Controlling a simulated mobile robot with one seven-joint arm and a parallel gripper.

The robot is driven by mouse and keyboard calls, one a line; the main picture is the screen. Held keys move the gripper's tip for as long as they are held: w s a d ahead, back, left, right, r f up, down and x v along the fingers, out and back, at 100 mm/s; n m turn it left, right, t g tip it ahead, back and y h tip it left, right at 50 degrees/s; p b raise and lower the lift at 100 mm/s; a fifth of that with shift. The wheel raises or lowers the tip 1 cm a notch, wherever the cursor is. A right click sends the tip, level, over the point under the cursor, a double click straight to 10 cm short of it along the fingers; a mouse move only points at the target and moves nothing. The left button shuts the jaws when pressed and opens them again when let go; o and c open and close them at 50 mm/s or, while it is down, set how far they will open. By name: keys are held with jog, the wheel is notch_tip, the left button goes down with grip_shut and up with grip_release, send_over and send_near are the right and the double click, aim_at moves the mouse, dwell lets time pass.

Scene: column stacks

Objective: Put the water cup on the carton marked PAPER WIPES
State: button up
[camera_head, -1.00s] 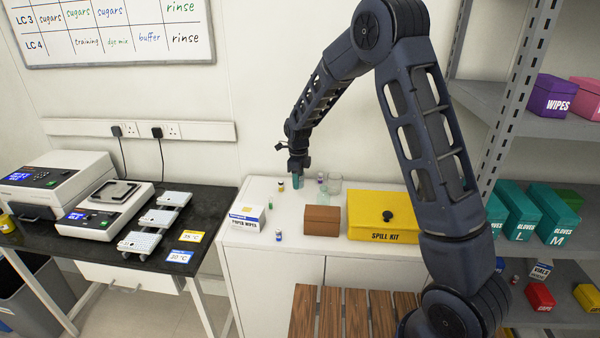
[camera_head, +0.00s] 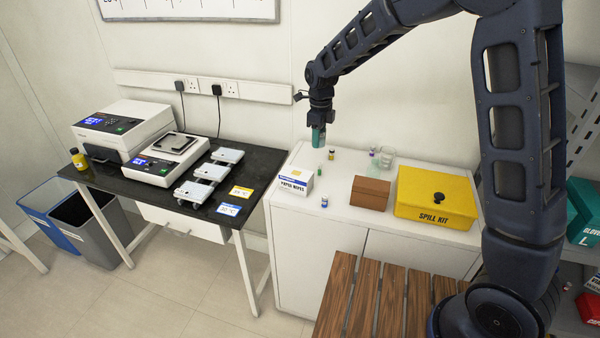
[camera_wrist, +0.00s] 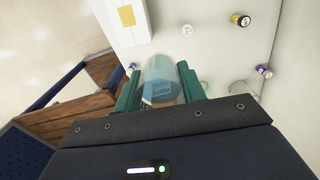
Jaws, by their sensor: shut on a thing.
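My gripper (camera_head: 318,138) is above the back left of the white cabinet top, behind and a little right of the PAPER WIPES carton (camera_head: 295,181) in the head view. In the wrist view its teal fingers (camera_wrist: 160,88) are shut on the see-through water cup (camera_wrist: 163,78), which has bluish water in its lower part. In the head view the cup can hardly be told apart from the fingers. The carton is white with a blue label and stands at the cabinet's left front. A white box with a yellow patch (camera_wrist: 126,16), apparently this carton, shows in the wrist view.
Several small vials stand near the carton, one with a blue label (camera_head: 324,202). Clear glassware (camera_head: 386,158) stands at the back. A brown box (camera_head: 370,193) and the yellow SPILL KIT (camera_head: 436,196) are to the right. A wooden slatted bench (camera_head: 370,295) is in front.

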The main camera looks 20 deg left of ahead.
notch_tip(320, 180, up, 10)
jog(key=f+n, duration=0.1)
send_over(296, 173)
notch_tip(296, 173, down, 19)
jog(key=shift+w, duration=0.1)
jog(key=shift+f, duration=0.1)
jog(key=o, duration=1)
notch_tip(296, 173, up, 12)
jog(key=shift+r, duration=0.1)
